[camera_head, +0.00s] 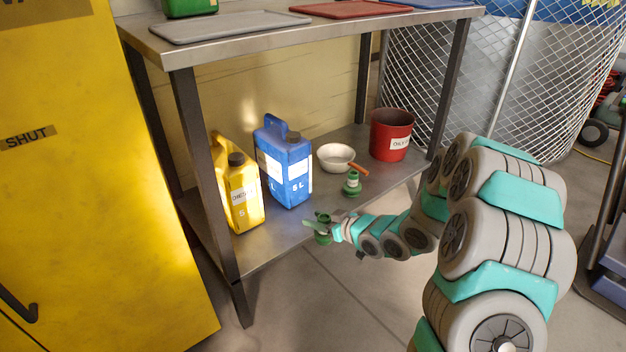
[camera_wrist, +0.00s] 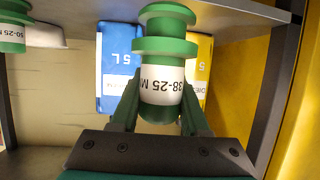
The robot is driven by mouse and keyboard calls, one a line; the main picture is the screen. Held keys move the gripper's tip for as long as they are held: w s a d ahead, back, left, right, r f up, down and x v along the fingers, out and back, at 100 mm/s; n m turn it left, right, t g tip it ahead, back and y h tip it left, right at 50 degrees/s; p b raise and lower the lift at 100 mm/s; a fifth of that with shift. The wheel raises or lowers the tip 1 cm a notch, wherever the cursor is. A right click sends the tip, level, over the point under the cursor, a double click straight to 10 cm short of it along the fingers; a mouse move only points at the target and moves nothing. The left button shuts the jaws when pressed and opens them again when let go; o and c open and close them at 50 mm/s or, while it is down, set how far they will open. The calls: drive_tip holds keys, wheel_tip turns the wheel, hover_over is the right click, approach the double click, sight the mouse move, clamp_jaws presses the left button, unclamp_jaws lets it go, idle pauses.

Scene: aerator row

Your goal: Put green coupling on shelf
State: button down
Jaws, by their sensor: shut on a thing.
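My gripper (camera_head: 320,226) is shut on a green coupling (camera_wrist: 160,85) with a white label reading "38-25 M". In the head view this held coupling (camera_head: 323,237) shows at the front edge of the steel lower shelf (camera_head: 285,233). I cannot tell whether it is over the shelf or just in front of it. The wrist picture is upside down, with the coupling between both fingers. A second green coupling with a white label (camera_head: 352,184) stands on the lower shelf; it also shows at the left of the wrist view (camera_wrist: 12,30).
On the lower shelf stand a yellow jug (camera_head: 240,195), a blue jug (camera_head: 287,165), a white bowl (camera_head: 335,158) and a red bucket (camera_head: 391,135). The upper shelf (camera_head: 240,45) overhangs them, with a front leg (camera_head: 205,165) at left. Bare shelf lies between the blue jug and the second coupling.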

drive_tip(key=b, duration=0.1)
approach(263, 212)
drive_tip(key=w+a, duration=0.1)
drive_tip(key=w, duration=0.1)
drive_tip(key=w+a+r, duration=0.1)
drive_tip(key=w+a, duration=0.1)
drive_tip(key=shift+w+a+r, duration=0.1)
drive_tip(key=shift+a, duration=0.2)
drive_tip(key=shift+f+b, duration=0.35)
drive_tip(key=shift+f, duration=1.5)
drive_tip(key=shift+r, duration=0.1)
drive_tip(key=shift+c, duration=2)
unclamp_jaws()
